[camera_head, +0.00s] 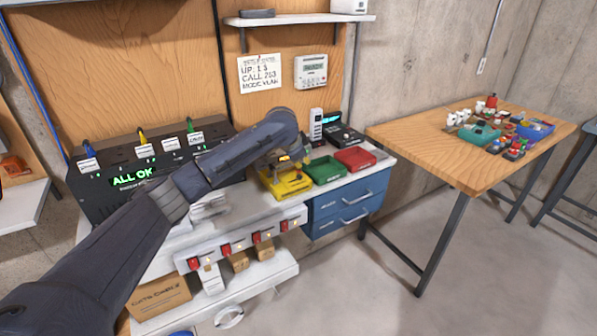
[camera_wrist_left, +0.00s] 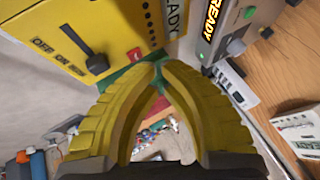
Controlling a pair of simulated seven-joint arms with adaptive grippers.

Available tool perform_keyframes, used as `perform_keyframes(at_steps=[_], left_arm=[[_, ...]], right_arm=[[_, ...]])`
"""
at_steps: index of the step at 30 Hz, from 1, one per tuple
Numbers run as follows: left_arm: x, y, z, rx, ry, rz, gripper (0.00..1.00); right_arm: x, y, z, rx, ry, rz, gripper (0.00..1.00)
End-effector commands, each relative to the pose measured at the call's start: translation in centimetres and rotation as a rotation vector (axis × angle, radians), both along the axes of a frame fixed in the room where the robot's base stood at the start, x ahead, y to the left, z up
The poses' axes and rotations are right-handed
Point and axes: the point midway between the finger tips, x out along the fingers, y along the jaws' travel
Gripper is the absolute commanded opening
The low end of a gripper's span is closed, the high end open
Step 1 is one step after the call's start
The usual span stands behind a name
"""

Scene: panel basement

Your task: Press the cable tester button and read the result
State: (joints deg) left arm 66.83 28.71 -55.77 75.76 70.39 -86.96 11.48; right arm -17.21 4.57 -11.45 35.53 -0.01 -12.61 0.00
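A black box with cables plugged along its top (camera_head: 105,195) stands at the left of the bench in the head view. Its green display (camera_head: 132,177) reads "ALL OK". My left arm crosses in front of it, and my left gripper (camera_head: 291,160) is over the yellow bin. In the left wrist view my yellow fingers (camera_wrist_left: 160,72) meet at their tips with nothing visible between them. A yellow box (camera_wrist_left: 75,45) with a black lever and "OFF ON" lettering is close on the left there. A grey unit (camera_wrist_left: 222,40) with an orange "READY" display is on the right. My right gripper is not in view.
Yellow (camera_head: 290,186), green (camera_head: 325,170) and red (camera_head: 356,158) bins sit on the bench above blue drawers (camera_head: 347,207). A power strip (camera_head: 232,244) with red switches runs along the front edge. A wooden table (camera_head: 450,160) with clutter stands right, with open floor before it.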

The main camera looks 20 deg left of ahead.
Motion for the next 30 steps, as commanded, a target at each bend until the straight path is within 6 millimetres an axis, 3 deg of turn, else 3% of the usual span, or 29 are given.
perform_keyframes(at_steps=[30], left_arm=[[-0.01, -0.03, -0.88, 0.000, 0.001, 0.000, 0.00]], right_arm=[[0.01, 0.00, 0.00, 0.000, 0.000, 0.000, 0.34]])
